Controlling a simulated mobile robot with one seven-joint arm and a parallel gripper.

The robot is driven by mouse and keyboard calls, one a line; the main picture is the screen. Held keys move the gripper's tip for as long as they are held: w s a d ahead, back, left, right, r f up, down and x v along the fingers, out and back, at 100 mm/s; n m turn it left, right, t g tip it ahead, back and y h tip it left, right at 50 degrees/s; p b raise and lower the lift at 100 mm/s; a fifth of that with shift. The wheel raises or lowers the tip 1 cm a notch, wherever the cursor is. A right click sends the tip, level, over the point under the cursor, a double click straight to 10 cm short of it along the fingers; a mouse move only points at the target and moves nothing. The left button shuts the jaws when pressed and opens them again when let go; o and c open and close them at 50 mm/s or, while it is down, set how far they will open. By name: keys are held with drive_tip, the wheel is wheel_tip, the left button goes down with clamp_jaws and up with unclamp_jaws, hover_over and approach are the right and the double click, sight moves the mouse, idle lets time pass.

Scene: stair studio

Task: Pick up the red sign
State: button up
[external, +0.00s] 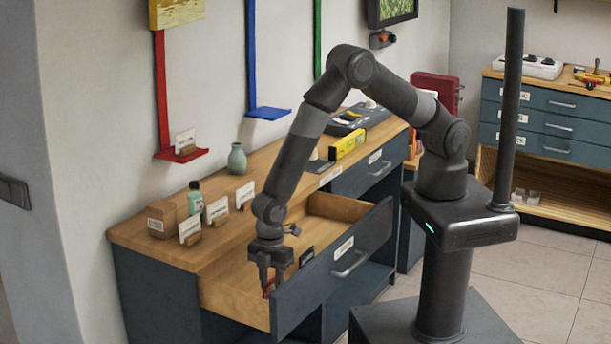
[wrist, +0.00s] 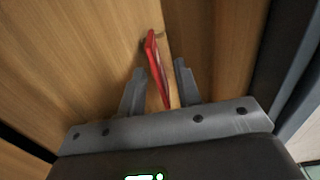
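The red sign (external: 268,287) is in the open drawer (external: 235,303), near the drawer's left end in the external view. In the wrist view the red sign (wrist: 157,68) is a thin red piece seen almost edge-on, standing tilted on the wooden drawer bottom. My gripper (external: 272,286) points down into the drawer. In the wrist view my gripper (wrist: 160,70) is open, with one finger on each side of the sign. A gap shows between the sign and each finger.
The drawer front (external: 335,268) stands close beside my gripper. A dark item (external: 307,256) lies further along in the drawer. The counter (external: 140,235) holds several small cards, a box (external: 169,215), a bottle (external: 195,198) and a green vase (external: 237,160).

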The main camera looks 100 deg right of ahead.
drive_tip(key=shift+f, duration=0.75)
drive_tip(key=c, duration=0.6)
drive_tip(key=shift+o, duration=0.2)
drive_tip(key=shift+r, duration=0.15)
